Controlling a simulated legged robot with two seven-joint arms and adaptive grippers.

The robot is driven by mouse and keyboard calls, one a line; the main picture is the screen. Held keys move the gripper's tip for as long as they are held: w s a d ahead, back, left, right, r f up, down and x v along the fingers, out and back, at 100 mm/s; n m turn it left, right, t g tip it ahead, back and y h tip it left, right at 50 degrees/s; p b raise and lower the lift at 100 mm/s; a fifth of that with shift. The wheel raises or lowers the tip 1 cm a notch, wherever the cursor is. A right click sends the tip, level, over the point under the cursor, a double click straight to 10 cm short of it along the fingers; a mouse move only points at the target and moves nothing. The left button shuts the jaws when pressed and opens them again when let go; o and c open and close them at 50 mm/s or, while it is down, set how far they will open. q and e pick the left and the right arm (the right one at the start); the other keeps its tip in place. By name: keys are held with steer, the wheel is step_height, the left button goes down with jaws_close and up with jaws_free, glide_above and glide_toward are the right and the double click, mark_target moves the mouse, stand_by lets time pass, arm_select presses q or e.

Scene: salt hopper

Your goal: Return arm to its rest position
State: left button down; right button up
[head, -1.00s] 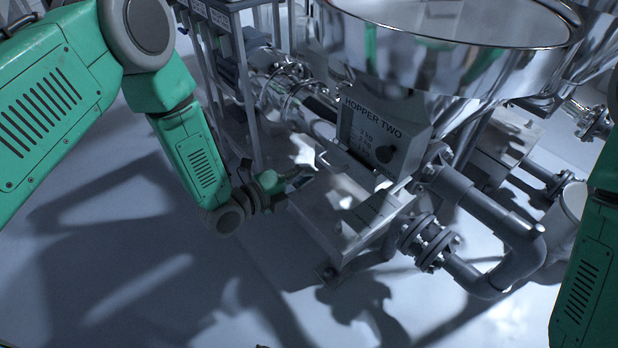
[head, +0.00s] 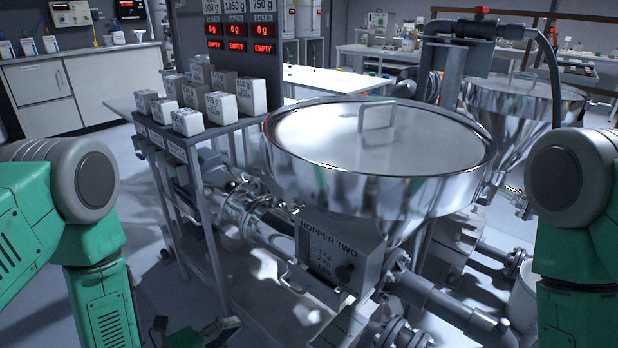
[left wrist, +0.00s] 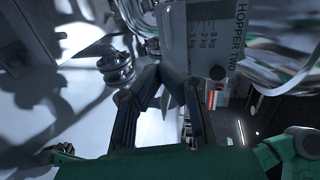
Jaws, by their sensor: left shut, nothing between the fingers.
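My left arm comes in from the left in the head view, and its gripper (head: 222,328) shows at the bottom edge, partly cut off. In the left wrist view the dark fingers of my left gripper (left wrist: 165,76) meet at their tips, with nothing held. They point toward the grey HOPPER TWO box (left wrist: 205,45); the exact gap is unclear. The same box (head: 336,255) shows in the head view under the shiny steel hopper (head: 385,190), which has a lid with a handle. My right arm stands at the right edge; its gripper is out of view.
A narrow stand with several white blocks (head: 222,107) is left of the hopper, under displays (head: 236,46) reading EMPTY. Pipes (head: 440,298) run right of the HOPPER TWO box. A second steel hopper (head: 525,110) stands behind right. Floor left of the stand is clear.

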arm_select(q)
steer(key=s+a+n+g+y+p, duration=0.2)
steer(key=s+a+n+g+y, duration=0.1)
steer(key=s+n, duration=0.5)
steer(key=s+a+f+n+g+y+p, duration=0.1)
steer(key=s+a+n+g+y+p, duration=0.1)
steer(key=s+n, duration=0.6)
steer(key=s+a+n+g+y+p, duration=0.3)
steer(key=s+n+g, duration=0.3)
steer(key=s+n, duration=0.2)
steer(key=shift+s+a+f+g+y, duration=0.2)
steer(key=shift+s+a+g+y, duration=0.1)
steer(key=shift+s+a+y, duration=0.35)
steer(key=shift+a, duration=0.1)
